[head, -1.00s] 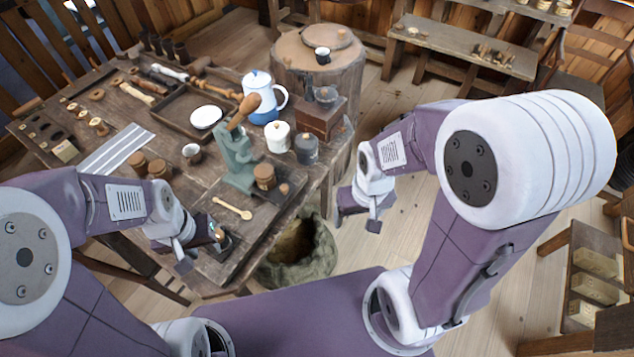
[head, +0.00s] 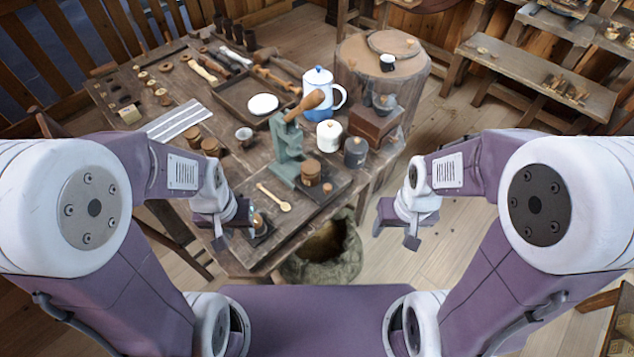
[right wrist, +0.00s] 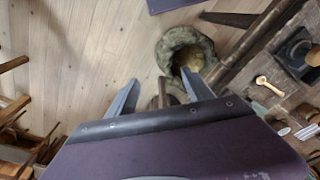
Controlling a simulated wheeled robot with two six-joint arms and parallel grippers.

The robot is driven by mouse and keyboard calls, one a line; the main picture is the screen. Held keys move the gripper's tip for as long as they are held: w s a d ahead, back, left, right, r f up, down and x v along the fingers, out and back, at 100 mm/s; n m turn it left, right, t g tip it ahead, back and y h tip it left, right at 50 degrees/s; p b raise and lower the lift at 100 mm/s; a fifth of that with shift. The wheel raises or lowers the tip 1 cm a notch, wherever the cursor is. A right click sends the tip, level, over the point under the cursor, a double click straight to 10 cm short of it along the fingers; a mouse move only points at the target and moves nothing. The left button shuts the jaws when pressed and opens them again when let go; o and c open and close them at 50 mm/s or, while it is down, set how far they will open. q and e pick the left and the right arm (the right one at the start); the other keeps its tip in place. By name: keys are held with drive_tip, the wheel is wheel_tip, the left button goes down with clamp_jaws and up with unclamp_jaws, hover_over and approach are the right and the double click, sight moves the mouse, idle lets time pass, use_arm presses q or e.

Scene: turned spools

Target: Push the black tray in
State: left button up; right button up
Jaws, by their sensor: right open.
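I cannot tell for sure which piece is the black tray. A dark brown tray (head: 238,108) with a white dish lies farther back. My left gripper is beside the table's front edge; its jaws are unclear. My right gripper (head: 396,226) is open and empty, right of the table; its fingers also show in the right wrist view (right wrist: 158,92).
A green press (head: 286,150) stands near a brown jar (head: 311,172) and a wooden spoon (head: 275,197). A blue-and-white pot (head: 318,88), white and grey canisters and a grinder (head: 376,122) stand at the right. An open sack (head: 328,262) sits on the floor between my grippers.

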drive_tip(key=w+n+t, duration=0.1)
drive_tip(key=w, duration=0.1)
drive_tip(key=w+r+n+t, duration=0.1)
drive_tip(key=w+n, duration=0.1)
drive_tip(key=w+n+t, duration=0.1)
drive_tip(key=w+n, duration=0.1)
drive_tip(key=shift+w+d+r, duration=0.1)
drive_tip(key=shift+d+r, duration=0.15)
drive_tip(key=shift+d, duration=0.15)
drive_tip(key=c, duration=1)
drive_tip(key=w+n, duration=0.1)
drive_tip(key=w+r+n+t+p, duration=0.1)
drive_tip(key=w+n, duration=0.1)
drive_tip(key=w+r+n+t, duration=0.1)
drive_tip(key=w+n, duration=0.1)
drive_tip(key=shift+a, duration=0.4)
clamp_jaws()
drive_tip(key=a+r+n+y+p, duration=0.1)
drive_tip(key=a+n+y+p, duration=0.4)
drive_tip(key=a+n+p, duration=0.5)
drive_tip(key=s+d+f+g+p, duration=0.2)
drive_tip(key=s+d, duration=0.2)
drive_tip(key=w+a+f, duration=0.6)
drive_tip(key=w+f, duration=0.1)
drive_tip(key=f, duration=0.2)
drive_tip(key=shift+w+a+n+y+p, duration=0.25)
drive_tip(key=shift+n+y+p, duration=0.05)
drive_tip(key=shift+p, duration=0.15)
drive_tip(key=shift+a+f, duration=0.1)
